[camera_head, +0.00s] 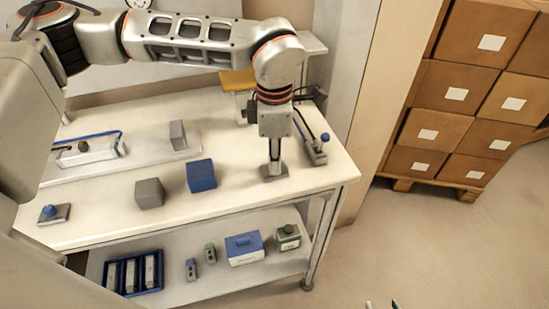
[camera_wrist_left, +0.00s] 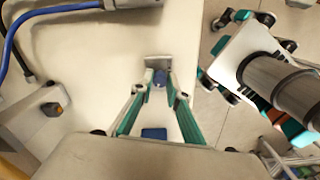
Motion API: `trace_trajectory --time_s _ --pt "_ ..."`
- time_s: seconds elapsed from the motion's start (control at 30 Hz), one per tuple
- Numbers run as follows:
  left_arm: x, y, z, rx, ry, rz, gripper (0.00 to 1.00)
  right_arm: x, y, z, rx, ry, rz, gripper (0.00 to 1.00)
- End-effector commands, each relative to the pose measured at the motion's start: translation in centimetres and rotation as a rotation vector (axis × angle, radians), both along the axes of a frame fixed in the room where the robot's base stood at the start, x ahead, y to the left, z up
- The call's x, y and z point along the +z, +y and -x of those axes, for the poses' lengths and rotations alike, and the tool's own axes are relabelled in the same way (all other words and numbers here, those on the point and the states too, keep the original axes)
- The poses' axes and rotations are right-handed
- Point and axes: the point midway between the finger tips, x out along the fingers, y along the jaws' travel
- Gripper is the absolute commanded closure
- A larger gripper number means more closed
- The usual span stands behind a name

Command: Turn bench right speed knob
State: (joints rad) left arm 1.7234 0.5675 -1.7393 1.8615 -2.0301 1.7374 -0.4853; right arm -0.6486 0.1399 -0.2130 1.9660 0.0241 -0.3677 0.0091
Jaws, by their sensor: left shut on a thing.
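My left gripper (camera_head: 273,168) points straight down at the right end of the bench, over a small grey base plate (camera_head: 281,173). In the left wrist view my left gripper (camera_wrist_left: 160,88) has its green fingers closed on a blue knob (camera_wrist_left: 160,77). The knob stands on a grey plate (camera_wrist_left: 158,61). In the head view the fingers hide this knob, and its turn angle cannot be told. A second blue knob (camera_head: 49,210) sits on a grey plate at the bench's left front. Two tips of my right gripper (camera_head: 382,304) show at the bottom edge, apart and empty.
A blue block (camera_head: 201,175) and a grey block (camera_head: 149,193) stand left of my left gripper. A blue-topped lever device (camera_head: 315,154) stands close at its right. The lower shelf (camera_head: 190,291) holds small boxes. Stacked cartons (camera_head: 460,95) stand far right; floor between is clear.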

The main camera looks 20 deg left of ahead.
Motion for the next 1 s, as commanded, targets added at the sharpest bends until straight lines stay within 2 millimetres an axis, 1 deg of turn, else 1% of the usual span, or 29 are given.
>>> trace_trajectory --time_s 0.2,0.5,0.7,1.0 --pt "-0.03 0.03 -0.01 0.193 0.000 0.000 1.00 -0.28 -0.01 0.12 0.000 0.004 0.001 0.60" --pt "-0.02 0.03 -0.01 0.390 0.000 0.000 1.00 -0.68 -0.05 0.29 0.000 0.010 0.003 0.60" --pt "-0.01 0.03 0.00 0.462 0.000 0.000 1.00 -0.72 -0.06 0.30 -0.001 0.010 0.002 0.60" --pt "0.01 0.03 0.00 0.496 0.000 0.000 1.00 -0.60 -0.05 0.23 -0.001 0.007 0.001 0.60"
